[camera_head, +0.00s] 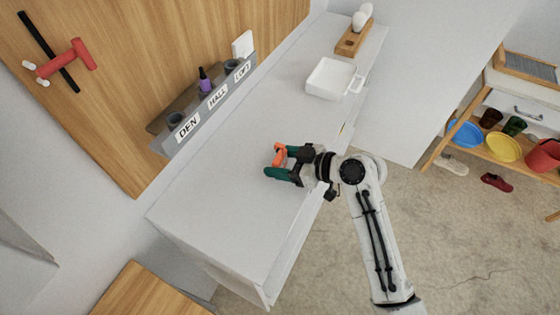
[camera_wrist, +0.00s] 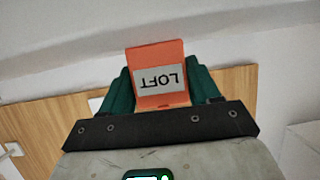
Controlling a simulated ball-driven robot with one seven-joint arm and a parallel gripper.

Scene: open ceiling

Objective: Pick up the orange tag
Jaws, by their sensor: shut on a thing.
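The orange tag (camera_wrist: 157,53) with a white label reading LOFT, upside down in the wrist view, is between the green fingers of my gripper (camera_wrist: 160,88). My gripper is shut on it. In the head view my gripper (camera_head: 279,162) is above the white counter, and part of the orange tag (camera_head: 279,151) shows between its fingers.
The white counter (camera_head: 215,195) is mostly clear. A grey holder (camera_head: 215,98) labelled DEN, HALL and LOFT stands at the wall with a purple bottle (camera_head: 204,82) in it. A white square dish (camera_head: 332,80) and a wooden tray (camera_head: 352,42) are farther back.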

